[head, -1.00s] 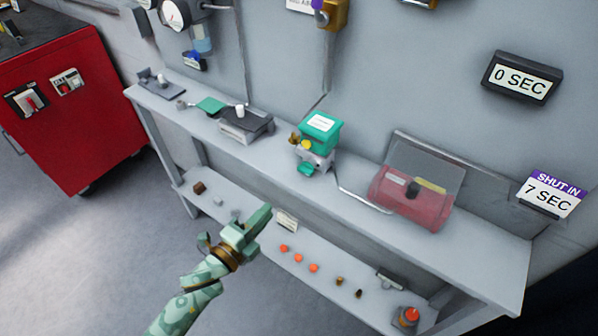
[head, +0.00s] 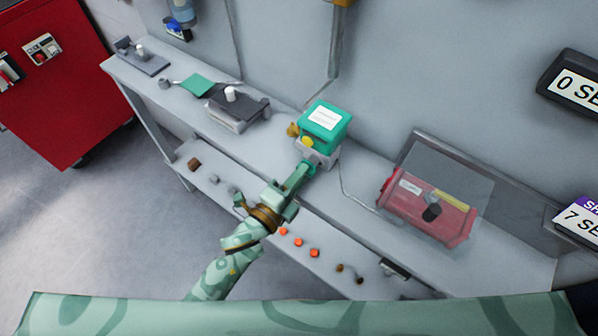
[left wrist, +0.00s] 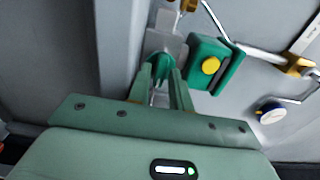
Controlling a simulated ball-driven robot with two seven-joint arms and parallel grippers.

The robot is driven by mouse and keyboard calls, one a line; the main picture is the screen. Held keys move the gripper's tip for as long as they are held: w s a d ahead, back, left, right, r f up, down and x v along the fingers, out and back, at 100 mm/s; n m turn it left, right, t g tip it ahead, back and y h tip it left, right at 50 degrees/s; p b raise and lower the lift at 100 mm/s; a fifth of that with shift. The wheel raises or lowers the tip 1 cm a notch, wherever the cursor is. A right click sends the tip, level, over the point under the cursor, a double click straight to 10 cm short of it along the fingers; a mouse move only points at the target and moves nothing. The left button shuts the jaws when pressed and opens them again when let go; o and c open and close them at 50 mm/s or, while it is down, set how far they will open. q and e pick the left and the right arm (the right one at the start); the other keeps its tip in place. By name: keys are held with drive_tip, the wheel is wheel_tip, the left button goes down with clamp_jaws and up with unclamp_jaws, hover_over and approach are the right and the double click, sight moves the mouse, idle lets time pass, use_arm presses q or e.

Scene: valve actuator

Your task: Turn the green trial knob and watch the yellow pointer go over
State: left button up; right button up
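The valve actuator (head: 325,120) is a green box with a white label on a grey body, standing on the upper shelf. Its yellow pointer (head: 308,141) shows as a round yellow piece on the near side, and also in the left wrist view (left wrist: 210,65). The green trial knob (left wrist: 160,67) sits on the grey body below; in the head view my left gripper mostly covers it. My left gripper (head: 302,174) is at the knob. In the left wrist view its fingers (left wrist: 164,82) stand apart, one each side of the knob; contact is unclear. My right gripper is not in view.
A red box with a clear lid (head: 428,212) stands right of the actuator, with a thin pipe between them. A dark-topped grey block (head: 238,108) stands left. Small parts, including orange ones (head: 298,241), lie on the lower shelf. A red cabinet (head: 65,90) stands at far left.

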use_arm(q)
clamp_jaws()
